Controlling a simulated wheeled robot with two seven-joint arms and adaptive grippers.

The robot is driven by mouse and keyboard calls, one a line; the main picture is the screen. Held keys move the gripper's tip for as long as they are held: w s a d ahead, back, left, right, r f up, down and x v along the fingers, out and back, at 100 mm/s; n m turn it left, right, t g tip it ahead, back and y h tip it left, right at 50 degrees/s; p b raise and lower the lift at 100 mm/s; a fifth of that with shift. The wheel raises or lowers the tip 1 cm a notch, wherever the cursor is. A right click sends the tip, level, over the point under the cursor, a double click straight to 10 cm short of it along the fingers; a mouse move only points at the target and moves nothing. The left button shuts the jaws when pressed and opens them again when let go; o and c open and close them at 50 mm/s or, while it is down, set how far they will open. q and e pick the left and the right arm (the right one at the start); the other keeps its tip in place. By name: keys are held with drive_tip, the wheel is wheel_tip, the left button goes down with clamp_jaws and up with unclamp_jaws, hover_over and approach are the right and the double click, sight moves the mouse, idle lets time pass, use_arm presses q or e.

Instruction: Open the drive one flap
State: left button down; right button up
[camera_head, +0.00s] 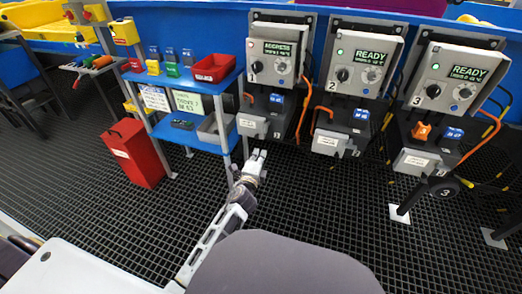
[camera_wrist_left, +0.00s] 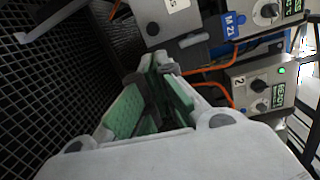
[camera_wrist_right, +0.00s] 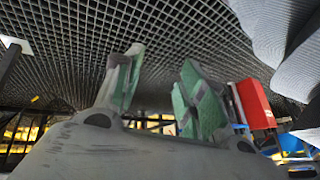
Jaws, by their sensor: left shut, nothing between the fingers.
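The drive one unit has a grey control box (camera_head: 273,60) marked 1, with a lit screen and a dark knob. Below it a dark housing carries a blue tag (camera_head: 276,98) and a light grey labelled flap (camera_head: 252,125) at its front. My left gripper (camera_head: 257,154) is shut and empty, just below the flap. In the left wrist view its fingertips (camera_wrist_left: 160,66) are close under the grey flap (camera_wrist_left: 160,18); I cannot tell whether they touch. My right gripper shows only in its own wrist view, with fingers (camera_wrist_right: 160,62) apart and nothing between them.
Drive two (camera_head: 354,63) and drive three (camera_head: 450,80) stand to the right, both screens reading READY, with similar flaps. A blue shelf cart (camera_head: 205,85) with a red bin (camera_head: 212,68) stands left. A red box (camera_head: 132,152) sits on the dark grid floor.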

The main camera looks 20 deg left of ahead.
use_arm(q)
drive_tip(key=w+b, duration=0.2)
drive_tip(key=w, duration=0.7)
drive_tip(key=shift+w+a+f, duration=0.3)
drive_tip(key=shift+a+f, duration=0.05)
drive_tip(key=shift+f, duration=0.05)
use_arm(e)
drive_tip(key=shift+m+t+y, duration=0.3)
drive_tip(key=shift+t, duration=0.1)
drive_tip(key=shift+a+f, duration=0.2)
drive_tip(key=shift+f, duration=1)
drive_tip(key=shift+a+f, duration=0.2)
drive_tip(key=shift+f, duration=1)
drive_tip(key=shift+r, duration=0.2)
use_arm(q)
drive_tip(key=shift+s+a+m+h+p, duration=0.15)
drive_tip(key=shift+s+m+h+p, duration=0.2)
drive_tip(key=shift+h+p, duration=0.1)
use_arm(e)
wheel_tip(320, 180, up, 2)
drive_tip(key=shift+w+d+r, duration=0.1)
drive_tip(key=shift+d, duration=0.05)
